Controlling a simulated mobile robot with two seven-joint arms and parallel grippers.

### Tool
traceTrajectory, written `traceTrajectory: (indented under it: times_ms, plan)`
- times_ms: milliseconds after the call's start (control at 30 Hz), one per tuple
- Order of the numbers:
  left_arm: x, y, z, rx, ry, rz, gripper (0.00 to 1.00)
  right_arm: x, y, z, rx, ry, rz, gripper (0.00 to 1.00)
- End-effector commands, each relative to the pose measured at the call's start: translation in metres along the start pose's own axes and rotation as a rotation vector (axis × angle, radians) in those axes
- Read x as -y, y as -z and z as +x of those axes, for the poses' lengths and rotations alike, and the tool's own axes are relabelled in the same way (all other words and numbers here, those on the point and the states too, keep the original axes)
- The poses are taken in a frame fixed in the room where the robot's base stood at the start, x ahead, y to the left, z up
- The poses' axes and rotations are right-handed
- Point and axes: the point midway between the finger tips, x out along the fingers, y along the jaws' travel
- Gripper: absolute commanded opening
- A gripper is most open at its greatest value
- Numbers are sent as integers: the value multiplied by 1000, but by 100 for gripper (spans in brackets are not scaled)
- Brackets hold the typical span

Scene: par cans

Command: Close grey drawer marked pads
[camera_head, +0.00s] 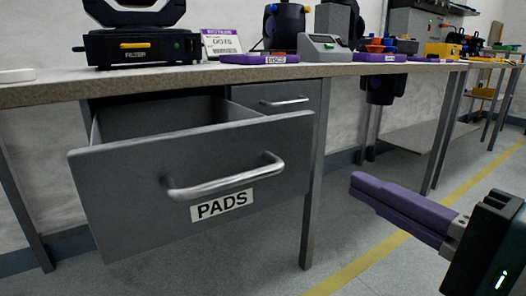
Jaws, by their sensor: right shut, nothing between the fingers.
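The grey drawer marked PADS (120,190) is pulled out from under the workbench, and its open top shows. It has a silver bar handle (226,180) and a white label (222,205) reading PADS. My right gripper (356,188), with purple fingers, is shut and empty. It is to the right of the drawer, in front of it and apart from the handle. My left gripper is not in view.
The workbench top (60,90) runs above the drawer. A second grey drawer (290,98) with a silver handle sits behind, shut. A bench leg (308,200) stands right of the open drawer. Floor with a yellow line (385,248) is clear.

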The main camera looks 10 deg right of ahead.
Motion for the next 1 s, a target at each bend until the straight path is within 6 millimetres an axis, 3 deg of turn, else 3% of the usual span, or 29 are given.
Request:
traceTrajectory:
  times_ms: [200, 433, 633, 1000]
  plan:
    - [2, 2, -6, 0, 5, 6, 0, 2, 0, 47, 0, 4, 2, 0]
    - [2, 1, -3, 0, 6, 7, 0, -1, 0, 81, 1, 1, 1, 0]
    - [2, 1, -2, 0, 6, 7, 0, 0, -1, 92, 1, -1, 0, 0]
    - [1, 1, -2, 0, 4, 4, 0, 0, 0, 93, 1, -1, -1, 0]
